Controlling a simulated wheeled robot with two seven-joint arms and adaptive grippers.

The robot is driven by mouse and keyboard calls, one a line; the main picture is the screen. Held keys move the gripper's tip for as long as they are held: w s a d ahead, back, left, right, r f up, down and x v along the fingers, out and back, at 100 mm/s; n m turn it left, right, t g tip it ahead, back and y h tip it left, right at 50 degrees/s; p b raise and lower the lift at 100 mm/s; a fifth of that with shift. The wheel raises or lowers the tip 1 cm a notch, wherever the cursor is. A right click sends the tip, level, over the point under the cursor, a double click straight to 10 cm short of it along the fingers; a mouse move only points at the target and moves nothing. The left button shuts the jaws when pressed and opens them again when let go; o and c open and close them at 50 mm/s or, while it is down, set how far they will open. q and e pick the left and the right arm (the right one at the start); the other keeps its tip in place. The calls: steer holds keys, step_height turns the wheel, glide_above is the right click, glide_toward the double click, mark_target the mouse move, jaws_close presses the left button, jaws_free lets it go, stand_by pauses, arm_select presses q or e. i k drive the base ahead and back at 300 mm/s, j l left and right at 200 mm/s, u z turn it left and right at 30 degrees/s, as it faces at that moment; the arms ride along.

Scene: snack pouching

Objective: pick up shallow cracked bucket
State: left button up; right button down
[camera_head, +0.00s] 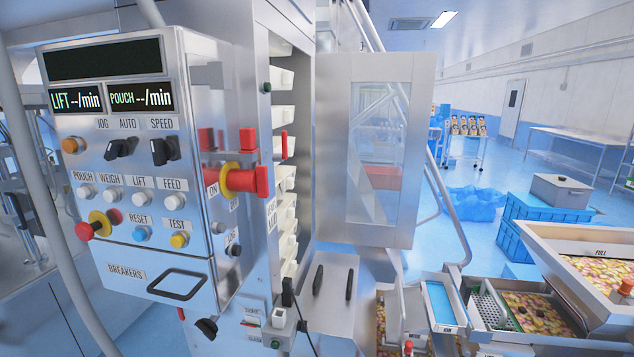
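A column of white buckets (284,118) hangs one above another inside the tall steel cabinet (254,45), seen through its narrow open side. They show only edge-on and partly hidden by the cabinet frame. I cannot tell which one is shallow or cracked. The cabinet's windowed door (333,150) stands swung open to the right of the column. Neither of my grippers is in view.
A control panel (130,262) with knobs, buttons and a red-and-yellow stop button fills the left. A steel panel with two black handles (318,280) sits below the door. At right are a hopper of colourful snacks (600,265), blue crates (545,208) and open blue floor.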

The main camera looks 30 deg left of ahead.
mark_target(284, 176)
steer(key=i+z, duration=0.4)
steer(key=i, duration=0.25)
steer(key=i+l+u, duration=0.35)
steer(key=i, duration=0.2)
steer(key=i+l+u, duration=0.35)
steer(key=i+l, duration=0.15)
steer(key=l, duration=0.15)
